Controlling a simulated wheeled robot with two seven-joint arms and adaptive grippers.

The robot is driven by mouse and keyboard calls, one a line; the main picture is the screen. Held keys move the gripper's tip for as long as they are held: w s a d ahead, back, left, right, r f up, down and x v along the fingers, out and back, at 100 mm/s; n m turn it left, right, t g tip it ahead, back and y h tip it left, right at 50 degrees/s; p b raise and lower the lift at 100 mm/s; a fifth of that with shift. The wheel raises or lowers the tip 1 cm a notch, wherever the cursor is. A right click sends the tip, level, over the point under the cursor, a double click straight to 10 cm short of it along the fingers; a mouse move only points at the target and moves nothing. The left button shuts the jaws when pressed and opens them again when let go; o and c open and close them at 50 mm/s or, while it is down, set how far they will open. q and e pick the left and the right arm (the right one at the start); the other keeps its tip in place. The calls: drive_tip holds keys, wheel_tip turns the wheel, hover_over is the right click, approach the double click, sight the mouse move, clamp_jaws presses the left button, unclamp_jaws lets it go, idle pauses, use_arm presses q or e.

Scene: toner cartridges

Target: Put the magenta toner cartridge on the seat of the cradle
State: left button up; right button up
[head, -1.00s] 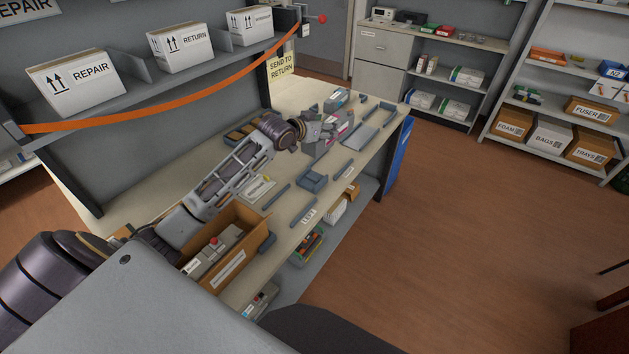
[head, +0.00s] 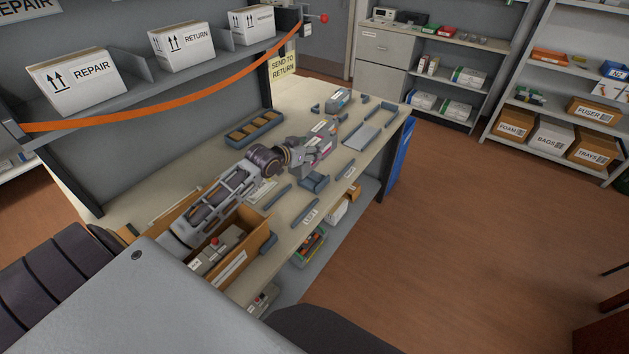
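The magenta toner cartridge (head: 327,144) is a grey body with a magenta patch, above the middle of the workbench. My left gripper (head: 314,151) is at its near end and appears shut on it; the arm and gripper hide part of the cartridge and the finger contact. A blue-grey open block (head: 314,181), which looks like the cradle, stands on the bench just in front of and below the gripper. Its seat looks empty. I cannot tell the exact height between cartridge and block. My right gripper is not in view.
A flat grey plate (head: 362,136) and several blue-grey strips lie to the right. A compartment tray (head: 254,131) is behind the arm, and a cardboard box (head: 236,262) holding items is at the near end.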

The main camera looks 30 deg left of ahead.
sight(295, 175)
use_arm(q)
drive_tip(key=shift+r, duration=0.1)
drive_tip(key=shift+f, duration=3.1)
drive_tip(key=shift+f, duration=0.1)
drive_tip(key=shift+f, duration=1.8)
drive_tip(key=o, duration=1.5)
drive_tip(key=shift+f, duration=0.15)
drive_tip(key=shift+s, duration=0.15)
drive_tip(key=shift+v, duration=5.9)
